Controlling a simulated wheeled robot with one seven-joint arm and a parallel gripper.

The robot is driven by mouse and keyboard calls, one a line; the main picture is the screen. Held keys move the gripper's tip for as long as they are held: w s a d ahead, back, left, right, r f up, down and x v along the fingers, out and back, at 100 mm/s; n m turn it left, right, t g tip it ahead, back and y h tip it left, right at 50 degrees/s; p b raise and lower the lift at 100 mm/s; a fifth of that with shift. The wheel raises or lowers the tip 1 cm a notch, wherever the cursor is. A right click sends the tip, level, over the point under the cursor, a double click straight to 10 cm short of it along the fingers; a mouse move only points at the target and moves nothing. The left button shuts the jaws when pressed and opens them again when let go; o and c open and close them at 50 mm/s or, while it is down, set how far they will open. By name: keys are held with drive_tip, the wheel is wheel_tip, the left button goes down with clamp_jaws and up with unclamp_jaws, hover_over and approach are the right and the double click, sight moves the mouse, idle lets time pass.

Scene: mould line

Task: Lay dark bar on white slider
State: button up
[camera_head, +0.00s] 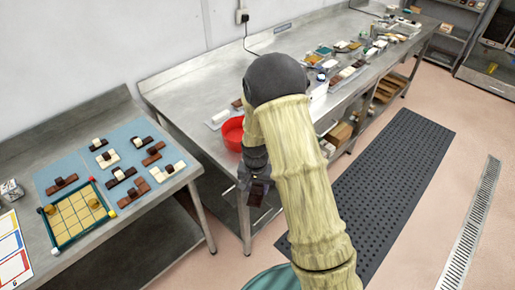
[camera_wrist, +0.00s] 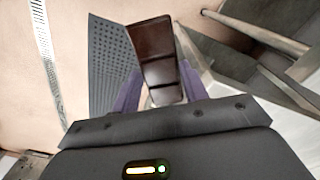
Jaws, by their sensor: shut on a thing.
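My gripper (camera_wrist: 160,92) is shut on the dark bar (camera_wrist: 158,60), a dark brown segmented block held between its purple fingers. In the head view the bar (camera_head: 257,193) hangs below my wrist, in front of the steel benches and over the floor. Two white bars with darker pieces on top lie on the blue mat at left: one near the mat's middle (camera_head: 108,159), one near its right edge (camera_head: 168,171). A pale flat piece (camera_head: 221,117) lies left of the red bowl. I cannot tell which one is the white slider.
The blue mat (camera_head: 70,168) also carries several brown and dark bars and a yellow gridded tray (camera_head: 75,216). The red bowl (camera_head: 232,134) stands near the long bench's front edge. Bench legs stand close to my gripper. A dark perforated floor mat (camera_head: 390,190) lies at right.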

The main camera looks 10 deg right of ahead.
drive_tip(key=s+d+f+n, duration=0.1)
drive_tip(key=d+f+n, duration=0.3)
drive_tip(key=f, duration=0.4)
drive_tip(key=shift+d, duration=0.4)
drive_tip(key=shift+w+d, duration=0.1)
drive_tip(key=shift+d, duration=0.05)
